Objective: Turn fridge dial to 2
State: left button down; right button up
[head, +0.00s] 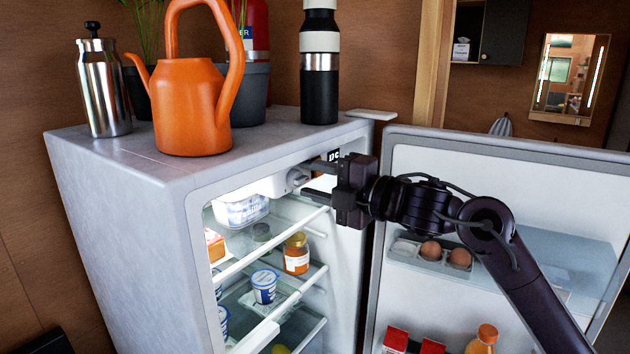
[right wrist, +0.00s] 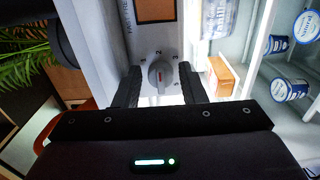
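The open fridge (head: 120,190) stands in the middle of the head view. Its small grey dial (head: 297,176) is under the top edge, inside the compartment. In the right wrist view the dial (right wrist: 160,73) has a raised grip with a red mark, and numbers around it; 2 is near the top and 3 to its right. The grip stands nearly upright in that view. My right gripper (head: 314,181) is at the dial, with one finger on each side of it. The fingers look apart from the grip, with gaps showing. My left gripper is not in view.
The open fridge door (head: 490,175), with eggs (head: 431,250) and bottles, is behind and right of my right arm. Glass shelves (head: 250,235) with jars and yogurt cups lie below the gripper. An orange watering can (head: 190,105), steel press and black bottle (head: 319,85) stand on top.

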jog(key=shift+o, duration=0.9)
jog(key=shift+s+d+f, duration=0.1)
jog(key=shift+s+d, duration=0.05)
jog(key=shift+d, duration=0.1)
jog(key=b+v, duration=0.3)
jog(key=v, duration=0.4)
jog(key=shift+b, duration=0.35)
jog(key=shift+d, duration=0.1)
